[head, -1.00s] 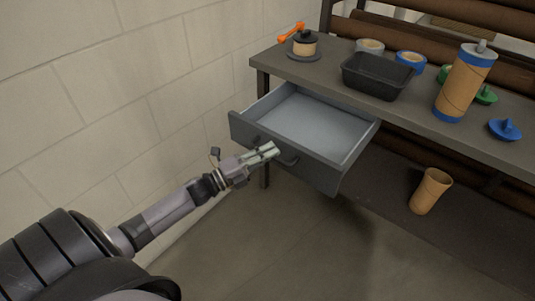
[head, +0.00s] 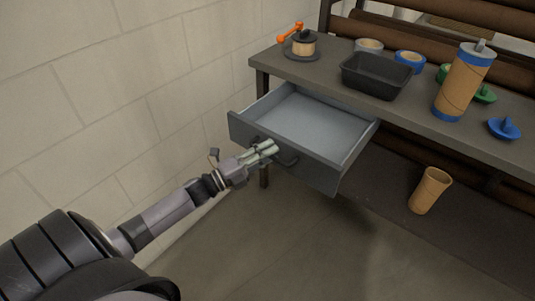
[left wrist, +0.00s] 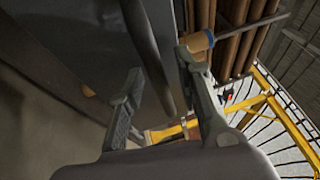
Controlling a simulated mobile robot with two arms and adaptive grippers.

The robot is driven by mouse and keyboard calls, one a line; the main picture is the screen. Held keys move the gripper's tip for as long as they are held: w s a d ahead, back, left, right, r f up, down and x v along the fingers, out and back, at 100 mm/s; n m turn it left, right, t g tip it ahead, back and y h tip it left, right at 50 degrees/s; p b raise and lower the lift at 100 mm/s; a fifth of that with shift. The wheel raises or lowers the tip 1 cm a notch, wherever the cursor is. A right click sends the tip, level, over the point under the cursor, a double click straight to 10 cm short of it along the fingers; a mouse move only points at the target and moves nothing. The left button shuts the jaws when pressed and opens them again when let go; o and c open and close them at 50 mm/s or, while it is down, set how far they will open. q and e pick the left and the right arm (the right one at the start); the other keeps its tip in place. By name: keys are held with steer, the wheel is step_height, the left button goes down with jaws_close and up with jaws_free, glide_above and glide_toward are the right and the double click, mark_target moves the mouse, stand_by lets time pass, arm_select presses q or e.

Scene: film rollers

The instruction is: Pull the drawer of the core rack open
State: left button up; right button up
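The grey drawer (head: 285,162) of the core rack stands pulled well out below the tabletop, and its pale inside (head: 312,122) is empty. Its dark bar handle (head: 289,160) is on the front panel, partly hidden by my left gripper (head: 268,148). My left gripper is at the handle with its two fingers spread apart. In the left wrist view the handle (left wrist: 149,40) passes between the open fingers (left wrist: 163,88), with gaps showing on both sides. My right gripper is not in view.
On the rack top (head: 450,125) are a black tray (head: 378,76), a cardboard tube with blue ends (head: 464,85), tape rolls (head: 410,60) and a blue cap (head: 504,129). A block wall (head: 130,90) is at left.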

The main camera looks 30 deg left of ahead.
arm_select(q)
steer(key=v, duration=1.2)
steer(key=shift+a+f, duration=0.1)
